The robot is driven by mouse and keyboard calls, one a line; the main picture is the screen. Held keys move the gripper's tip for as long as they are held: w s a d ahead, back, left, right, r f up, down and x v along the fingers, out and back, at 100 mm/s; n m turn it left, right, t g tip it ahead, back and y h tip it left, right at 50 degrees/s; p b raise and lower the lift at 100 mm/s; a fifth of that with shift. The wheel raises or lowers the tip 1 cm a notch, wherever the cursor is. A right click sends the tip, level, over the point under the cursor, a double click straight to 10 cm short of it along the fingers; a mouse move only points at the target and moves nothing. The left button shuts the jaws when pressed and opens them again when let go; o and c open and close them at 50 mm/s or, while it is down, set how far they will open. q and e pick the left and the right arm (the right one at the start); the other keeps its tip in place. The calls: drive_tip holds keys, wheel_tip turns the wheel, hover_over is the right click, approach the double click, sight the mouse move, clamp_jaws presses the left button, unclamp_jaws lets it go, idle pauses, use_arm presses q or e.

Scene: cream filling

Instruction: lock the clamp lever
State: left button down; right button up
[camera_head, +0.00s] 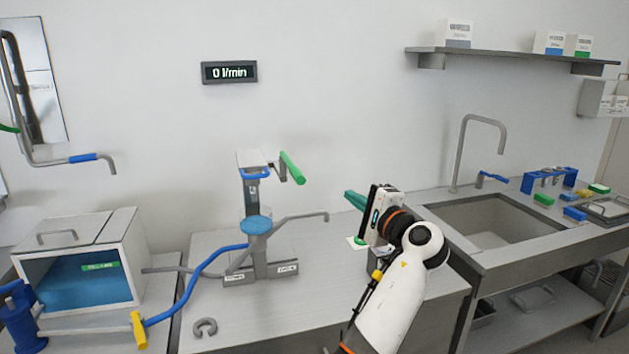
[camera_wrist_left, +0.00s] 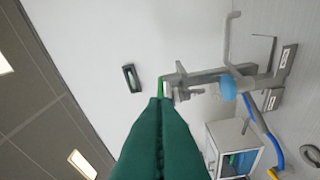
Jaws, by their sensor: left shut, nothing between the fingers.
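The filling stand (camera_head: 255,225) is a grey post on the worktop with a blue round disc (camera_head: 257,225) and a grey side spout. At its top a lever with a green grip (camera_head: 292,168) sticks out, tilted; I take it as the clamp lever. My left gripper (camera_head: 352,199), with dark green fingers, is to the right of the stand, apart from the lever in the head view. It is shut and empty. In the left wrist view the shut fingers (camera_wrist_left: 160,103) point toward the stand's top and partly cover the green grip (camera_wrist_left: 160,88). My right gripper is not in view.
A blue hose with a yellow end (camera_head: 139,330) runs from the stand across the worktop. A white box with a blue inside (camera_head: 125,220) stands left. A grey ring (camera_head: 205,327) lies in front. A sink (camera_head: 490,222) is right. The wall display (camera_head: 229,72) reads 0 l/min.

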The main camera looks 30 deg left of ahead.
use_arm(q)
drive_tip(key=w+a+r+p, duration=0.1)
drive_tip(key=a+p, duration=0.5)
drive_tip(key=a, duration=0.5)
drive_tip(key=shift+w+a, duration=0.2)
drive_tip(key=shift+w, duration=0.05)
drive_tip(key=shift+r, duration=0.1)
